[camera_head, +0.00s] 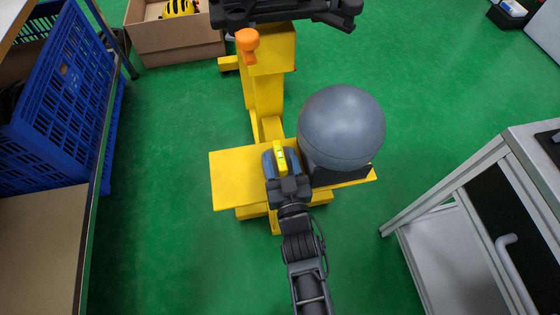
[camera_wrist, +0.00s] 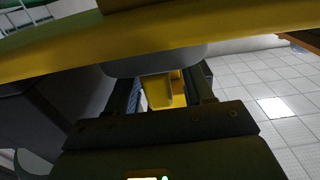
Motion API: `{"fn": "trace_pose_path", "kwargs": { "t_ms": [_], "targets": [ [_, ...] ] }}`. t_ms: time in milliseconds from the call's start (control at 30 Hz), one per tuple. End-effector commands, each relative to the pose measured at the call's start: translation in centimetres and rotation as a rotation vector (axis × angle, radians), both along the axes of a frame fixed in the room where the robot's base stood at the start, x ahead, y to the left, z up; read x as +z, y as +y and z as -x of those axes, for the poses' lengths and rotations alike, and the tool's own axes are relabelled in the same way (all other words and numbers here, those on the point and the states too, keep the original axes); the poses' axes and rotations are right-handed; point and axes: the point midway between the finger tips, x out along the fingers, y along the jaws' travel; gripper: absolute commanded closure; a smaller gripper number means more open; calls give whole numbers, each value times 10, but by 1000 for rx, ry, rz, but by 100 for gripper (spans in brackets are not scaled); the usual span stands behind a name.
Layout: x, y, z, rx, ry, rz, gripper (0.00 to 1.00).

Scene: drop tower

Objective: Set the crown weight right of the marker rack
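A blue-grey block with a yellow grip on it, which I take for the crown weight (camera_head: 268,164), is at my gripper (camera_head: 281,172) in the head view. In the wrist view its grey body (camera_wrist: 150,63) lies beyond the fingertips, and the yellow grip (camera_wrist: 165,90) is between the two fingers of my gripper (camera_wrist: 163,92). The fingers appear closed on the grip. The block is over the yellow platform (camera_head: 232,180), left of a large grey ball; I cannot tell whether it touches the platform. I cannot make out a marker rack.
The large grey ball (camera_head: 342,125) sits close to the right of my gripper. A yellow column (camera_head: 264,95) with an orange knob (camera_head: 247,40) rises behind. A blue crate (camera_head: 60,100) is at left, a cardboard box (camera_head: 175,40) behind, a metal-framed cabinet (camera_head: 470,190) at right. Green floor is clear between.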

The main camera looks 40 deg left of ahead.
Motion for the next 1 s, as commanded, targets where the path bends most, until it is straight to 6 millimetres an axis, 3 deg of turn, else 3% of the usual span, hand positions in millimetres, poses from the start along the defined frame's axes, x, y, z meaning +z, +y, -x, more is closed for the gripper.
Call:
{"fn": "trace_pose_path", "kwargs": {
  "t_ms": [67, 500, 1000],
  "targets": [
    [0, 0, 0, 0, 0, 0, 56],
    [0, 0, 0, 0, 0, 0, 98],
    [0, 0, 0, 0, 0, 0, 100]
  ]
}}
